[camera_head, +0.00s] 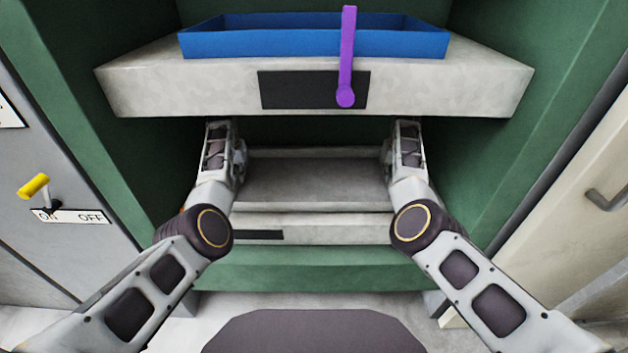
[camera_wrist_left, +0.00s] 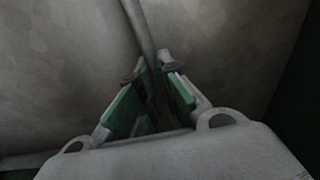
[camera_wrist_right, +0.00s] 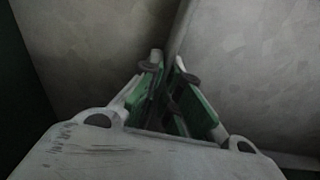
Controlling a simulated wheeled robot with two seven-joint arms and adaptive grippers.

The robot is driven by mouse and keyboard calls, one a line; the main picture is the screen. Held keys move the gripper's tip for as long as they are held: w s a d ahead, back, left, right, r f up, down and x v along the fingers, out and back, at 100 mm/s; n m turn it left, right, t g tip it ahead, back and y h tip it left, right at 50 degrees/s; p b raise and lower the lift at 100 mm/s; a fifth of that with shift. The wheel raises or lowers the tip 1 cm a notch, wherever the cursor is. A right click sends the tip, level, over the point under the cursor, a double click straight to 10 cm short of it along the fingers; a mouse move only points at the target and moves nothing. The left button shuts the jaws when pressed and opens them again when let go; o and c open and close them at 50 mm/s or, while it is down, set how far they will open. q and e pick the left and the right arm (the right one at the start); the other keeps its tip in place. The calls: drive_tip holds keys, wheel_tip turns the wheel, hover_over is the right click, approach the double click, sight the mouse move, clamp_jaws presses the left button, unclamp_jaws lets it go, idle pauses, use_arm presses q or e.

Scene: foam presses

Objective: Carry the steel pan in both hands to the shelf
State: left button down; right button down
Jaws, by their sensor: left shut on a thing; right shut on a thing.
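The steel pan (camera_head: 315,183) appears as a wide grey, flat-bottomed shape between my two arms, inside the green press frame and under the upper slab. My left gripper (camera_wrist_left: 151,72) is shut on its left rim, which runs as a thin bar between the fingers. My right gripper (camera_wrist_right: 167,70) is shut on its right rim in the same way. In the head view the upper slab hides both sets of fingertips. I cannot tell which surface is the shelf, nor whether the pan touches the lower slab (camera_head: 340,226).
The thick upper slab (camera_head: 180,92) overhangs both grippers closely. It carries a blue tray (camera_head: 225,45) and a purple handle-like piece (camera_head: 346,55). Green walls (camera_head: 90,130) stand on both sides. A yellow-handled switch (camera_head: 35,186) is at left, a grey door handle (camera_head: 607,200) at right.

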use_arm(q)
drive_tip(key=shift+f+b, duration=0.55)
use_arm(e)
drive_tip(key=shift+f, duration=0.55)
use_arm(q)
drive_tip(key=c, duration=1.6)
unclamp_jaws()
drive_tip(key=shift+c, duration=0.2)
use_arm(e)
drive_tip(key=c, duration=1.6)
unclamp_jaws()
drive_tip(key=shift+c, duration=0.2)
use_arm(q)
drive_tip(key=shift+r, duration=0.2)
use_arm(e)
drive_tip(key=shift+r, duration=0.2)
